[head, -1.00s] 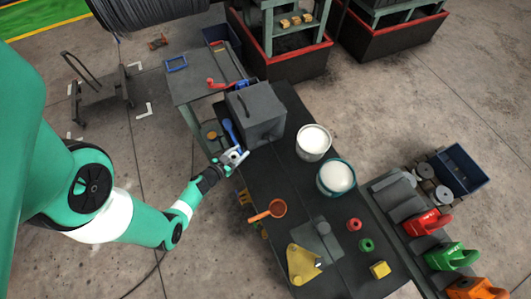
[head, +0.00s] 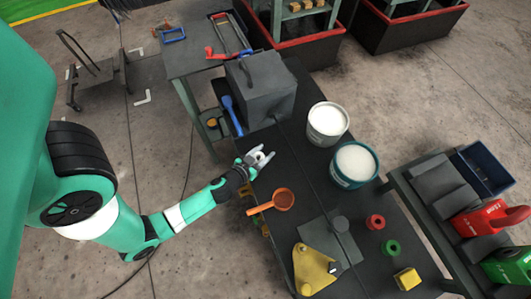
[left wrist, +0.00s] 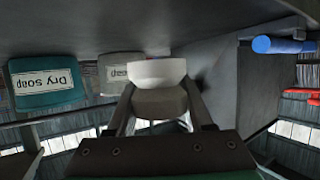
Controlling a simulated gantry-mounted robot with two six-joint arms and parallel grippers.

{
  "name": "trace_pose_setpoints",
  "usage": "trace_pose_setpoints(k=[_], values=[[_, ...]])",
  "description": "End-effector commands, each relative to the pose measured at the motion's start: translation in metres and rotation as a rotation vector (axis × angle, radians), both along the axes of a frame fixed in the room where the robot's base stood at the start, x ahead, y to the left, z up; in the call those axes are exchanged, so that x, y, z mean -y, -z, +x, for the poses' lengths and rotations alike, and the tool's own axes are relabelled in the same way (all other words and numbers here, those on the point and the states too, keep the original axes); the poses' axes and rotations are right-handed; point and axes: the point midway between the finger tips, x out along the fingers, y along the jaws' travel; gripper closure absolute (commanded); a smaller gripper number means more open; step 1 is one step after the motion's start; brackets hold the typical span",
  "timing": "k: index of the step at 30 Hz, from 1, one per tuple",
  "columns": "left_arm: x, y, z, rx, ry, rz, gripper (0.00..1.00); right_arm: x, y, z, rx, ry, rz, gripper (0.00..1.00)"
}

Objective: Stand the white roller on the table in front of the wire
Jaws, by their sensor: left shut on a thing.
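My left gripper (head: 260,160) is over the left edge of the dark table (head: 300,185), between the grey box and the orange ladle. In the left wrist view, my left gripper (left wrist: 159,100) is shut on the white roller (left wrist: 157,72), which shows as a white band with a greyer part between the fingers. In the head view the roller is hard to tell from the pale fingertips. I cannot tell whether it touches the table. I cannot make out the wire on the table. My right gripper is not in view.
A grey box (head: 262,90) stands behind the gripper, with a blue tool (head: 231,115) beside it. Two tubs, one white (head: 327,122) and one teal (head: 353,165), stand to the right. An orange ladle (head: 283,199) lies in front. The table between gripper and tubs is clear.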

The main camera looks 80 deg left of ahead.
Motion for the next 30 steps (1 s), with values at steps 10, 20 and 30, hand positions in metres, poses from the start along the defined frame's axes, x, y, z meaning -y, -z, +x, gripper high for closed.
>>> trace_pose_setpoints(k=[10, 20, 30], values=[[0.005, 0.04, 0.006, 0.003, -0.001, 0.002, 1.0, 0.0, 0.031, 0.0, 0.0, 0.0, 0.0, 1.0], [0.005, 0.043, 0.005, 0.004, -0.002, 0.001, 1.0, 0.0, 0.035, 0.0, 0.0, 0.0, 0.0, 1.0], [0.005, 0.041, 0.005, 0.002, -0.001, 0.002, 0.19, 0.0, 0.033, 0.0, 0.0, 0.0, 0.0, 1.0]])
